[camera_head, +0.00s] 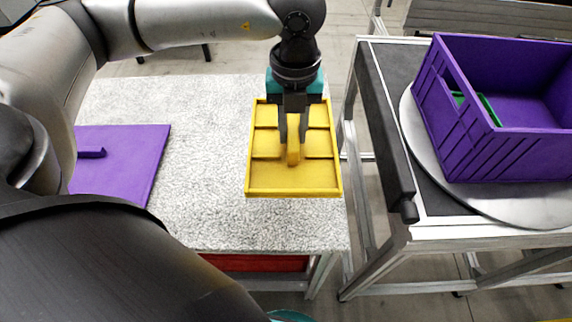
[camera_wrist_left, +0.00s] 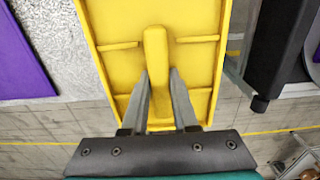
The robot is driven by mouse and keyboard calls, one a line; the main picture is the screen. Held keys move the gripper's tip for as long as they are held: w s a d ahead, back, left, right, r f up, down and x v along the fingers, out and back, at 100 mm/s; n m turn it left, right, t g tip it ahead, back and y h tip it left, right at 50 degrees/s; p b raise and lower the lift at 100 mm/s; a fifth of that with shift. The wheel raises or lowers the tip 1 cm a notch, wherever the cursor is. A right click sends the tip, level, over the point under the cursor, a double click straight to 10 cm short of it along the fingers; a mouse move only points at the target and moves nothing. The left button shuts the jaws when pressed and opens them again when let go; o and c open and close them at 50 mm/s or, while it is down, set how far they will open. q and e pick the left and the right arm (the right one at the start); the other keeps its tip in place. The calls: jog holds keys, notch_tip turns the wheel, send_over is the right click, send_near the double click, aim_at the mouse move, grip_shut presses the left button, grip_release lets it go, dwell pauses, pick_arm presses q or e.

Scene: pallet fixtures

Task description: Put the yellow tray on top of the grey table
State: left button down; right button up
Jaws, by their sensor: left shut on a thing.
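The yellow tray (camera_head: 263,178) is shallow, with low dividers and a raised central handle. My left gripper (camera_head: 293,150) points down and is shut on that handle; the wrist view also shows the fingers (camera_wrist_left: 158,85) on both sides of it. The tray looks level. It overlaps the right part of the speckled grey table (camera_head: 205,190) in the head view, its right side near the table's right edge. The gap between tray and tabletop cannot be judged. My right gripper does not show.
A purple panel (camera_head: 130,165) with a small handle lies on the grey table's left. Right of a narrow gap stands a metal-framed stand (camera_head: 440,234) with a round plate (camera_head: 412,130) and a purple crate (camera_head: 470,140) holding something green. The table's front middle is bare.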

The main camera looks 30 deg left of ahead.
pick_arm(q)
notch_tip(320, 180, down, 14)
jog(key=shift+f+b, duration=0.15)
jog(key=shift+b, duration=0.75)
jog(key=c, duration=1.2)
grip_release()
jog(key=shift+f, duration=0.15)
jog(key=o, duration=0.5)
jog(key=shift+r, duration=0.2)
notch_tip(320, 180, up, 12)
jog(key=shift+r+p, duration=0.1)
jog(key=shift+p, duration=0.75)
